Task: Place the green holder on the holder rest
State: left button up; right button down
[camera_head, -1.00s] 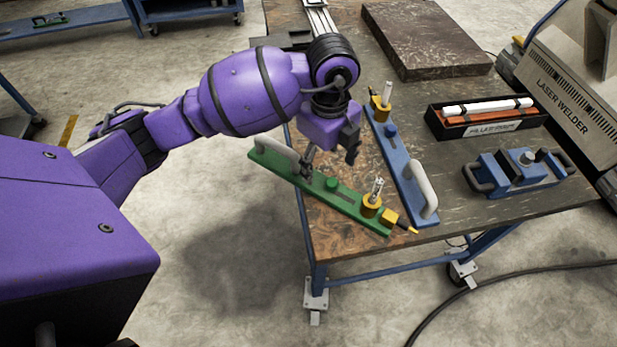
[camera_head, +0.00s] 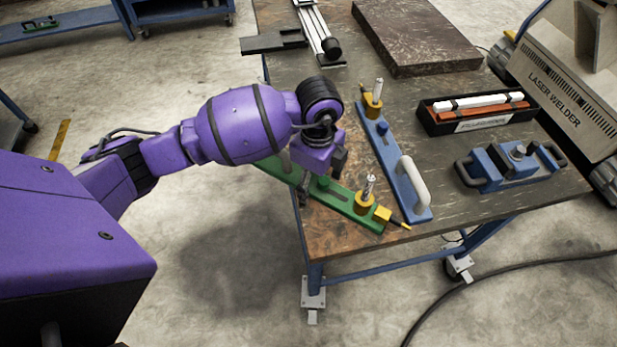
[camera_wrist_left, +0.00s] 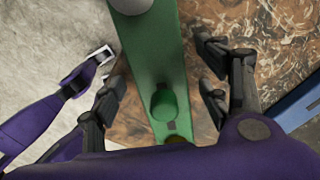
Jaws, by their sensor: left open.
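The green holder (camera_head: 345,203) is a long flat bar lying at the table's near left edge, with a green knob, a yellow-collared post and a yellow-tipped piece at its right end. My left gripper (camera_head: 321,178) is low over the holder. In the left wrist view its open fingers (camera_wrist_left: 162,88) are on either side of the green bar (camera_wrist_left: 152,55), near the knob. Contact is not visible. I cannot tell which thing is the holder rest. My right gripper is not in view.
A blue holder (camera_head: 398,170) with a white handle lies just right of the green one. Farther right are a blue fixture with black handles (camera_head: 512,165) and a black tray (camera_head: 440,121). A dark slab (camera_head: 415,35) and a metal rail (camera_head: 316,28) lie behind.

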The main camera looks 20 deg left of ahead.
pick_arm(q)
jog(key=c, duration=1.4)
grip_shut()
jog(key=shift+r, duration=0.15)
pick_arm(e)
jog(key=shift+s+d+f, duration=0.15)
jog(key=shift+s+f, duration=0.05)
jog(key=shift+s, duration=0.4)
pick_arm(q)
jog(key=shift+w, duration=0.1)
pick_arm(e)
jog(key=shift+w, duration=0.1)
